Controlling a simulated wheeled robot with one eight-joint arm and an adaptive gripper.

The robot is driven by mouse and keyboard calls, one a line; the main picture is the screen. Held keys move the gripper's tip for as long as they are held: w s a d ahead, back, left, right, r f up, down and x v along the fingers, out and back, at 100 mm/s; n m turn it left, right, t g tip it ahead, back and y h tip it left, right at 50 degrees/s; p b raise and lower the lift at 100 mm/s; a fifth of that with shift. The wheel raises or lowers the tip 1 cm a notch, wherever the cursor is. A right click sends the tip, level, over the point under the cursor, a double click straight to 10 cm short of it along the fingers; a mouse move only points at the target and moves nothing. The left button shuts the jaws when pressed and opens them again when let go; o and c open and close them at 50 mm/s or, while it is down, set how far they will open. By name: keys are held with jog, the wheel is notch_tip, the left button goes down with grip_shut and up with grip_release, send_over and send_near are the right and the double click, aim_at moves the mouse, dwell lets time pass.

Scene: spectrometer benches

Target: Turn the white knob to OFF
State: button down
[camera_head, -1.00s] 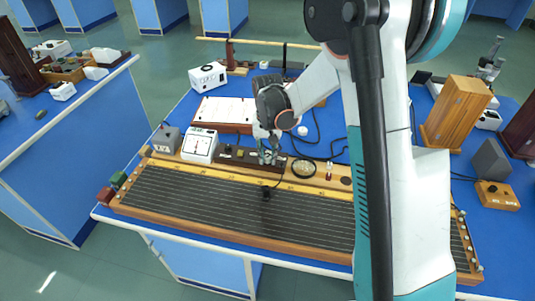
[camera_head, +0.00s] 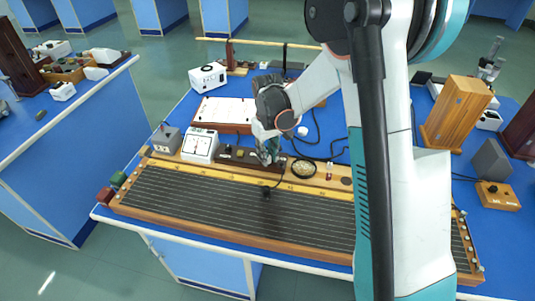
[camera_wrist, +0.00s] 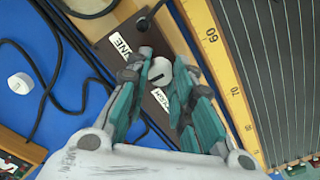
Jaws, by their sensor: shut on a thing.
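The white knob (camera_wrist: 160,71), with a dark line across its face, sits on a dark brown panel (camera_wrist: 122,36) in the wrist view. My gripper (camera_wrist: 166,65) has its green and grey fingers around the knob, one on each side. White labels lie on the panel, one reading like "FINE" and another (camera_wrist: 161,98) partly hidden by the fingers. In the head view my gripper (camera_head: 268,152) is down at the dark box (camera_head: 236,155) behind the long wire board. The knob is hidden there, and I cannot read its setting.
The long wooden wire board (camera_head: 200,205) with a yellow scale runs along the front. A white meter (camera_head: 199,146) stands left of the dark box, and a round dial (camera_head: 303,168) lies to its right. Black cables and a small white round object (camera_wrist: 18,83) lie behind.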

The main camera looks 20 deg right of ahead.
dwell(0.4)
jog(key=c, duration=1.4)
grip_release()
jog(key=shift+o, duration=0.2)
notch_tip(320, 180, up, 12)
